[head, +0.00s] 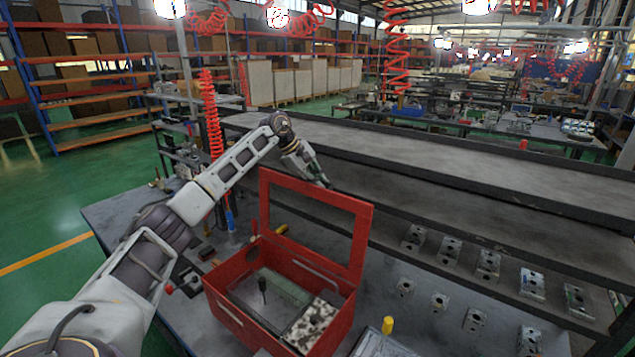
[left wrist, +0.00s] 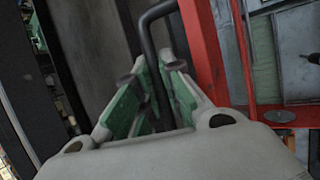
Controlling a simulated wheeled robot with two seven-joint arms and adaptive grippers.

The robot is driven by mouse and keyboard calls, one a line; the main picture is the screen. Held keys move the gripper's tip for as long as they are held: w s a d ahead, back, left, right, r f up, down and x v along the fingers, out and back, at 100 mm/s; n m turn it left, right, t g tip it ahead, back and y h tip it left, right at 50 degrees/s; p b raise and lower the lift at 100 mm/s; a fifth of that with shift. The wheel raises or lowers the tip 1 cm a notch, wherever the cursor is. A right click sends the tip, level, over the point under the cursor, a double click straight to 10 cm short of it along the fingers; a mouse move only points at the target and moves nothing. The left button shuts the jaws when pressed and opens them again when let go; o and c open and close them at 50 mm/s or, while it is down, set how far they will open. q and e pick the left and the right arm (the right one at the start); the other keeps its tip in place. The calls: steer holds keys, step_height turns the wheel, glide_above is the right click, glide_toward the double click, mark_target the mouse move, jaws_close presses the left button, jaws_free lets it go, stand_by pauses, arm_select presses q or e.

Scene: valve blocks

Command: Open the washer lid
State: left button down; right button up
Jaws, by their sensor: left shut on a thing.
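The red washer box (head: 235,312) stands on the grey table. Its red lid (head: 359,238), a frame with a large opening, stands raised and steeply upright at the box's far side. My left gripper (head: 322,183) is behind the lid's top edge, partly hidden by it. In the left wrist view the green-padded fingers (left wrist: 150,95) are shut on a dark bent handle (left wrist: 147,45) beside the red lid frame (left wrist: 203,50). My right gripper is out of view.
Inside the box are a grey-green block (head: 285,288) and a speckled tray (head: 312,322). Several metal valve blocks (head: 448,250) stand in rows to the right. A long raised shelf (head: 450,165) runs behind. A yellow-handled tool (head: 387,325) is near the box's right side.

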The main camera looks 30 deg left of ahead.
arm_select(q)
steer(key=c, duration=1.5)
jaws_free()
steer(key=shift+s+r, duration=0.1)
steer(key=shift+v, duration=6.05)
